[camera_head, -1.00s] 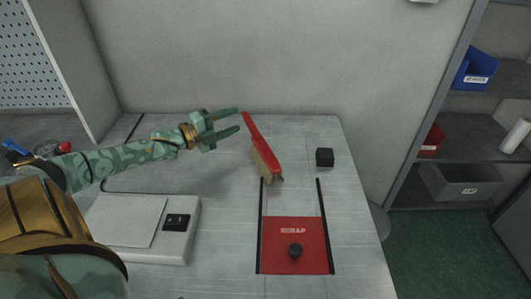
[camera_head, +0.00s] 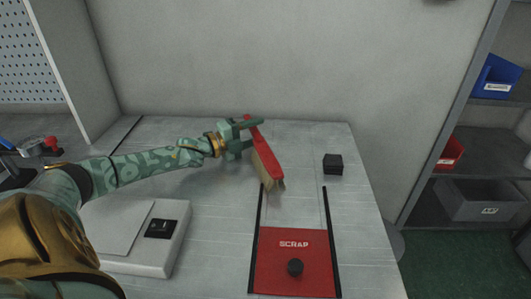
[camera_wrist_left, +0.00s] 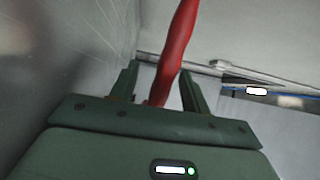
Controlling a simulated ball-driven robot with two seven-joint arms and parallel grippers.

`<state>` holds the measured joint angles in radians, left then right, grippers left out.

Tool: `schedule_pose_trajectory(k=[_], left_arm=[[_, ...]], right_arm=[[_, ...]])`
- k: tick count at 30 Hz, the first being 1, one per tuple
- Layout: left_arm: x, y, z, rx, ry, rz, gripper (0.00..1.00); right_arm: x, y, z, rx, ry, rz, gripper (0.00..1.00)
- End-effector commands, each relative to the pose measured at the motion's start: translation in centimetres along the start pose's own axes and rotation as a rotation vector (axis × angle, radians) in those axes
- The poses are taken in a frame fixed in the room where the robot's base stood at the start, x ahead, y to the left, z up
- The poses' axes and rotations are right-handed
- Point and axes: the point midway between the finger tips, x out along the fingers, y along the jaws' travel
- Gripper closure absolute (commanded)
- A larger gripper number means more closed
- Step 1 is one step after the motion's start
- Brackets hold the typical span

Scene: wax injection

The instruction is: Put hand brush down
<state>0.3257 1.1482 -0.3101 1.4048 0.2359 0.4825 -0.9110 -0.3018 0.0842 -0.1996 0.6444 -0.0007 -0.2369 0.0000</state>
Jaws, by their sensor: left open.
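The hand brush (camera_head: 265,160) has a red back and handle with pale bristles. It is on the grey worktable (camera_head: 215,215), bristle end toward me and handle pointing toward the back wall. My left gripper (camera_head: 254,134) is open at the handle, with one finger on either side of it. In the left wrist view the red handle (camera_wrist_left: 177,45) runs between the two open fingers (camera_wrist_left: 160,88). I cannot tell whether a finger touches it. My right gripper is not in view.
A red SCRAP plate (camera_head: 293,262) with a black knob lies between dark rails in front of the brush. A black block (camera_head: 333,164) stands to its right. A white scale (camera_head: 150,255) is at the left front. Shelves with bins (camera_head: 485,198) stand at right.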

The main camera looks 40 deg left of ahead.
Motion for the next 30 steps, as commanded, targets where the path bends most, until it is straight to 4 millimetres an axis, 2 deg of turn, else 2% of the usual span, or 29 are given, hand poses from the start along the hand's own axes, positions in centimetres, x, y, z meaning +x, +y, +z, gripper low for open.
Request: schedule_pose_trajectory(k=[2, 3, 7, 8, 22, 26, 29, 30], left_arm=[[0.0, -0.1, 0.0, 0.001, 0.000, -0.001, 0.53], [0.0, -0.1, 0.0, 0.001, 0.000, -0.001, 0.59], [-0.1, -0.1, 0.0, 0.001, 0.000, 0.000, 0.95], [-0.1, -0.1, 0.0, 0.001, 0.000, 0.000, 1.00], [-0.1, -0.7, 0.0, 0.000, 0.000, -0.004, 1.00], [-0.1, -2.3, 0.0, 0.003, 0.000, -0.006, 1.00], [-0.1, -4.4, -0.1, 0.004, 0.001, -0.010, 1.00], [0.2, -5.2, -0.9, 0.001, 0.003, -0.011, 1.00]], right_arm=[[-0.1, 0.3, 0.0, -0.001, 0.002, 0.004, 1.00], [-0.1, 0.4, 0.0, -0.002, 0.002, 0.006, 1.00], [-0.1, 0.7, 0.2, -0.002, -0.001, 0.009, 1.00], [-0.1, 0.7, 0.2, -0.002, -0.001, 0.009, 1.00], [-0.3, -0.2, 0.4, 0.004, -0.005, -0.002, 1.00], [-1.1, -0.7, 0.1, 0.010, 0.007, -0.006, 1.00], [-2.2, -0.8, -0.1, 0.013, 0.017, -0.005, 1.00], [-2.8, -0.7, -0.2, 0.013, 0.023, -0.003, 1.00]])
